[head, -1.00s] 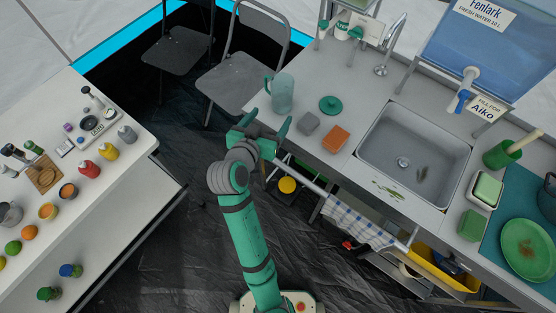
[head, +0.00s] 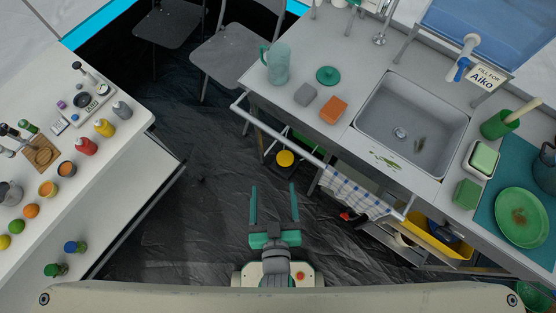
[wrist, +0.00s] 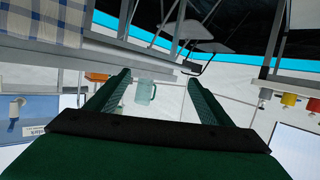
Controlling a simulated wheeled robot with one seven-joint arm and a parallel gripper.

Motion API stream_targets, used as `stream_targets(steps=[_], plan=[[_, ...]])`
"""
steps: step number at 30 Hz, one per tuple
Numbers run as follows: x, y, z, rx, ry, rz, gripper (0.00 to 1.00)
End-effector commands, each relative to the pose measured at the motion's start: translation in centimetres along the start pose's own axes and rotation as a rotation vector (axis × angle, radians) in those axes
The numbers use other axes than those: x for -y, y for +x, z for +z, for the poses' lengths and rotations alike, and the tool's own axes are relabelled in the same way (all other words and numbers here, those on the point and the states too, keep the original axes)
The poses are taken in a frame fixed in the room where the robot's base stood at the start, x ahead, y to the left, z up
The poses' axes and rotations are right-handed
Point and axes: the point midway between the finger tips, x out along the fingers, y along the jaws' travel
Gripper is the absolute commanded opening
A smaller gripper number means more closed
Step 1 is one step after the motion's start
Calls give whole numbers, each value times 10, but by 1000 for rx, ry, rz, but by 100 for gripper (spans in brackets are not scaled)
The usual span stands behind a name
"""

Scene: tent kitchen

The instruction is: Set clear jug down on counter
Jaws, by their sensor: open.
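The clear jug (head: 276,63), tinted pale teal with a handle on its left, stands upright at the left end of the grey counter (head: 330,55). It also shows in the wrist view (wrist: 145,91), beyond my fingers and apart from them. My gripper (head: 273,187) is open and empty, low over the dark floor in front of the counter, well away from the jug. Its two fingers also show spread in the wrist view (wrist: 158,78).
Right of the jug are a green lid (head: 328,75), a grey block (head: 305,95) and an orange sponge (head: 333,110), then the sink (head: 412,112). A rail with a checked towel (head: 355,195) runs along the counter front. A white table (head: 105,150) with several items stands left.

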Motion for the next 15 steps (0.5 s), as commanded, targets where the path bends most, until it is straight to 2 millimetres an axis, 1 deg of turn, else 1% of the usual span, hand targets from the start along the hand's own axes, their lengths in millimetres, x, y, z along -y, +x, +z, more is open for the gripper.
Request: stream_targets(steps=[1,3,6,10,12,15], plan=[[-1,-19,3,-1,13,4,74],[-3,-40,1,-17,28,11,74],[-5,-66,-5,-40,47,25,74],[-8,-88,-11,-61,63,44,74],[-9,-95,-13,-68,70,51,74],[-9,-99,-16,-74,72,55,74]])
